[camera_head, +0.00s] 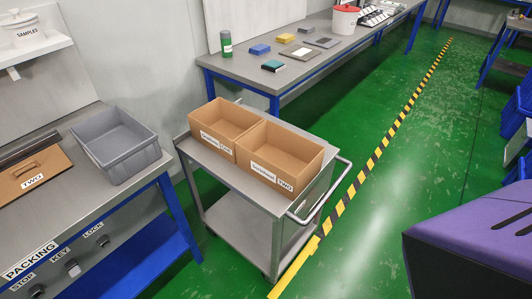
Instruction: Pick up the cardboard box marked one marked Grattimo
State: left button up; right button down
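Two open cardboard boxes stand side by side on the top of a grey trolley (225,174). The left box (207,126) has two small white labels on its front; one seems to read ONE, and the longer one is too small to read surely. The right box (268,160) has a longer label, hard to read, and one reading TWO. The boxes sit against or very close to each other. Neither of my grippers is in view.
A packing bench with a grey bin (117,144) and a brown lid marked TWO (30,178) is at left. A back bench (238,66) holds a green canister (226,45), small blocks and a white bucket (345,22). Green floor right of the trolley is clear beyond striped tape (362,182).

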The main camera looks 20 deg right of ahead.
aim_at(218, 124)
jog(key=i+j+z, duration=0.1)
jog(key=j+z, duration=1)
jog(key=j, duration=0.15)
jog(key=u, duration=0.2)
jog(key=z, duration=0.9)
jog(key=i+j+z, duration=0.15)
jog(key=j, duration=0.2)
jog(key=i+j+z, duration=0.1)
jog(key=j, duration=0.25)
